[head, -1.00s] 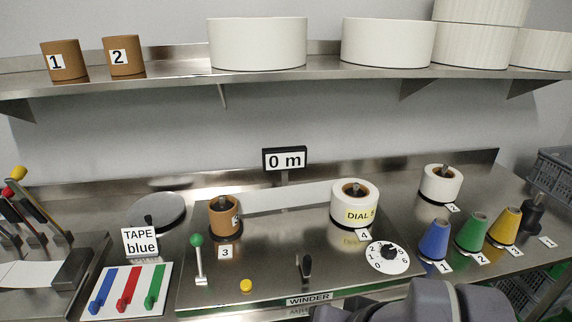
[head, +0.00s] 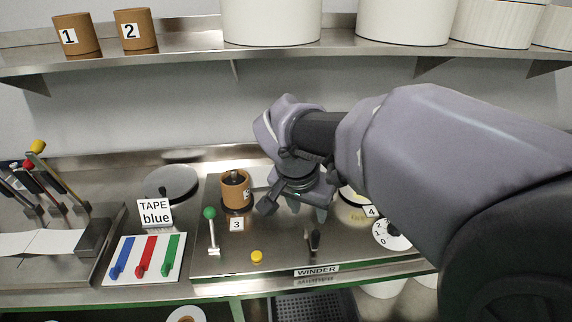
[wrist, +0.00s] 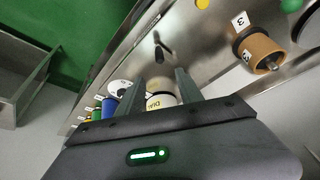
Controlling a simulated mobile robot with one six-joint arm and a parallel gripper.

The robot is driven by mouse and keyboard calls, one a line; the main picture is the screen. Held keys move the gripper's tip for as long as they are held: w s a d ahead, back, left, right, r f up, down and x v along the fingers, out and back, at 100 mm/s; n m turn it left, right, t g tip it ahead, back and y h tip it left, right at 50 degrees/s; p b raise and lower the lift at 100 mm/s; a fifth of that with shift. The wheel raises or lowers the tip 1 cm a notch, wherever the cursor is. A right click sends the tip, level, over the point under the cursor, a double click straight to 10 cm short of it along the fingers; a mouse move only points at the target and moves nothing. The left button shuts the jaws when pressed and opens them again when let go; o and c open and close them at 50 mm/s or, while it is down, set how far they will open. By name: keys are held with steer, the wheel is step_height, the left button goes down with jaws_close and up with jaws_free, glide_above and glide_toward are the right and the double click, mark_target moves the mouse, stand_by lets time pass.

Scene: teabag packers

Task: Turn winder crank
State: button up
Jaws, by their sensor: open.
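The winder panel (head: 265,255) lies on the steel bench. Its small black-handled crank (head: 314,240) stands upright near the front edge, just behind the WINDER label (head: 317,270). The crank also shows in the wrist view (wrist: 160,45), beyond the fingertips. My gripper (head: 308,210) is above the panel, behind the crank in the head view, and apart from it. Its two fingers are spread and empty in the wrist view (wrist: 160,76). My arm hides most of the white roll at spot 4 (head: 357,196) and part of the dial (head: 390,236).
A green-knobbed lever (head: 210,230) and a yellow button (head: 257,256) stand left of the crank. A brown core (head: 237,190) sits at spot 3. Further left is a board of coloured switches (head: 140,260). A shelf with white rolls (head: 270,22) runs above.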

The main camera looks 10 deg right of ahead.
mark_target(315, 234)
steer(key=b+x, duration=0.6)
steer(key=x, duration=1.1)
steer(key=shift+w+d+f, duration=0.15)
steer(key=shift+d+f, duration=0.05)
jaws_close()
stand_by(0.4)
